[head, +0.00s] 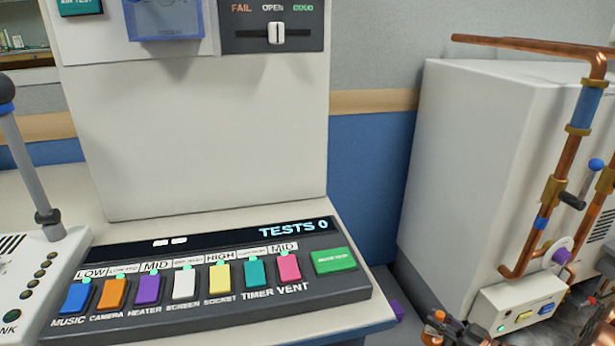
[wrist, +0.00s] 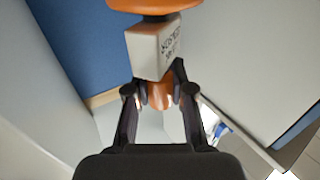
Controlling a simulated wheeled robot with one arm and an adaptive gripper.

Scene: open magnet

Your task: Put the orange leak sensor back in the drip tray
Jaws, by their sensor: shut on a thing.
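In the wrist view my gripper (wrist: 157,95) is shut on an orange rounded piece (wrist: 159,93), which I take to be the orange leak sensor. A pale block with dark lettering (wrist: 152,50) and a wider orange part (wrist: 150,5) show just beyond the fingertips. I cannot tell whether these are joined to the held piece. I cannot make out the drip tray in either view. In the head view a dark part with orange bits (head: 455,328) shows at the bottom edge, too cut off to identify surely.
A test console (head: 200,285) with several coloured buttons stands on a counter at left, under a pale upright panel (head: 200,130). At right a large white cabinet (head: 480,160) has copper pipes (head: 575,150) and a small button box (head: 520,312) in front. A gap separates the two.

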